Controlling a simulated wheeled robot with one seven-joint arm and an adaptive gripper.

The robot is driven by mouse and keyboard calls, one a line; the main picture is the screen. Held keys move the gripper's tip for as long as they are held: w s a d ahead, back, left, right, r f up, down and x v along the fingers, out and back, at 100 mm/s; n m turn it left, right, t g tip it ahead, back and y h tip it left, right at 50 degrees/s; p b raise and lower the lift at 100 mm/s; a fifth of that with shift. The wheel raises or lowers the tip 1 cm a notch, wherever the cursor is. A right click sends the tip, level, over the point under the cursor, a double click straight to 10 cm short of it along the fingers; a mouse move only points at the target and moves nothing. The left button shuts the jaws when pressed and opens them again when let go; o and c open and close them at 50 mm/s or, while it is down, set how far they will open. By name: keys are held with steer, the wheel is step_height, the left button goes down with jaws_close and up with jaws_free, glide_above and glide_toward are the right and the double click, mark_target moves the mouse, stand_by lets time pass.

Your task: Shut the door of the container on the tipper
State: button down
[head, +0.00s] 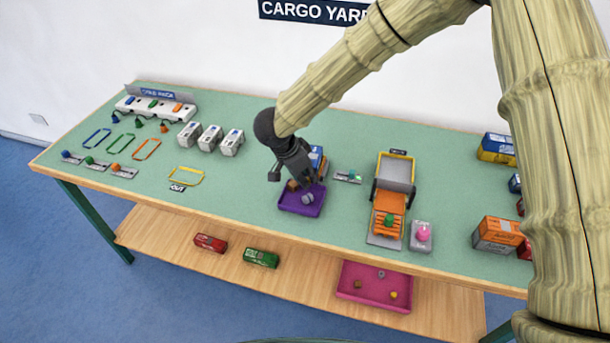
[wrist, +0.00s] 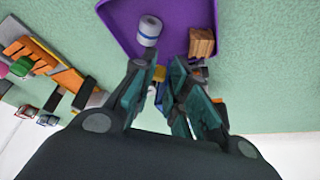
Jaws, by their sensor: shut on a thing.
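The orange tipper (head: 391,202) stands on the table right of centre. A yellow-edged box with a pale grey inside (head: 397,172) is at its far end; I cannot make out a door or its state. My gripper (head: 307,176) is left of the tipper, low over the purple tray (head: 288,207). In the wrist view my gripper (wrist: 162,84) is shut on a small yellow and blue thing (wrist: 159,73), mostly hidden by the fingers. A white and blue cylinder (wrist: 149,30) and a brown block (wrist: 202,42) lie in the tray beyond the fingertips.
A blue and orange box (head: 318,157) is just behind my gripper. A grey block with a pink knob (head: 422,235) stands right of the tipper. Grey-white boxes (head: 210,137) stand to the left. Stacked containers (head: 497,236) stand at right. Table between tray and yellow outline (head: 186,176) is clear.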

steer(key=c, duration=1.4)
jaws_free()
steer(key=shift+s, duration=0.1)
steer(key=shift+c, duration=0.2)
steer(key=shift+a+r, duration=0.1)
steer(key=shift+r, duration=0.4)
steer(key=v, duration=0.6)
steer(key=shift+s+a+r, duration=0.2)
steer(key=shift+s+r, duration=0.05)
steer(key=shift+r, duration=0.1)
